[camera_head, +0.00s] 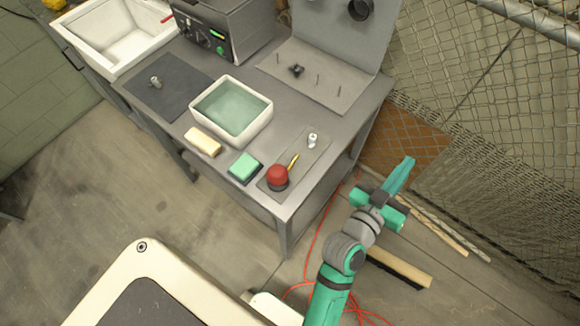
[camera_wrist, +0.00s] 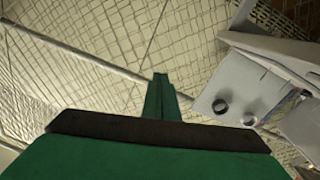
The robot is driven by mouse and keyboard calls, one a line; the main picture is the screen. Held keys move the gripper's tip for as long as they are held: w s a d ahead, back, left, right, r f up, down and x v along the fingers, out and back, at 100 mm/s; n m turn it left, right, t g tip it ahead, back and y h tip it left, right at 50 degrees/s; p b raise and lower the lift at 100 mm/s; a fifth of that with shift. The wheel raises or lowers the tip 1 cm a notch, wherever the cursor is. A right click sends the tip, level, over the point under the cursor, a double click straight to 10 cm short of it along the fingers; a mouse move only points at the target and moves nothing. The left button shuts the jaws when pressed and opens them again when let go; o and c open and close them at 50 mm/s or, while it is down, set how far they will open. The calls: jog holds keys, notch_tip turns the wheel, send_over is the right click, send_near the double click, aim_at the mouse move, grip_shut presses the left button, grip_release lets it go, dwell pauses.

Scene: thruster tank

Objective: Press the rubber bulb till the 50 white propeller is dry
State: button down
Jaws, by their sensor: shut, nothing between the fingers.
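The red rubber bulb (camera_head: 277,176) with a yellow nozzle sits on a dark mat (camera_head: 308,160) at the near right end of the grey bench. The nozzle points toward a small white and metal part (camera_head: 312,139) on the same mat, which may be the white propeller; it is too small to tell. No "50" mark or water on it can be made out. My gripper (camera_head: 407,168) is off the bench, to the right of the bulb, with its fingers together and nothing in them. In the wrist view my gripper (camera_wrist: 160,90) shows against the wire fence.
A white tub of water (camera_head: 268,108) stands mid-bench, with a beige sponge (camera_head: 203,141) and a green sponge (camera_head: 245,167) before it. A pegged board (camera_head: 345,98) holds a dark propeller (camera_head: 297,70). Wire fence (camera_head: 500,130) stands right. Red hose (camera_head: 315,235) lies on the floor.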

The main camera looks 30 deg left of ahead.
jog(key=w+r+m+g+h, duration=0.2)
jog(key=w+r+m+h, duration=0.2)
jog(key=r+m, duration=0.25)
jog(key=w+r+m+g+h, duration=0.1)
jog(key=w+r+m+h, duration=0.3)
jog(key=r+m, duration=0.3)
jog(key=m+g+y, duration=0.9)
jog(key=g, duration=0.7)
send_near(276, 169)
jog(key=shift+s+a+r, duration=0.15)
jog(key=shift+s+r, duration=0.1)
jog(key=shift+r, duration=0.25)
jog(key=shift+f, duration=0.15)
jog(key=shift+s+d+f, duration=0.1)
jog(key=shift+d+f, duration=0.1)
jog(key=shift+f, duration=1.35)
jog(key=shift+d+f, duration=0.15)
jog(key=shift+f, duration=1.65)
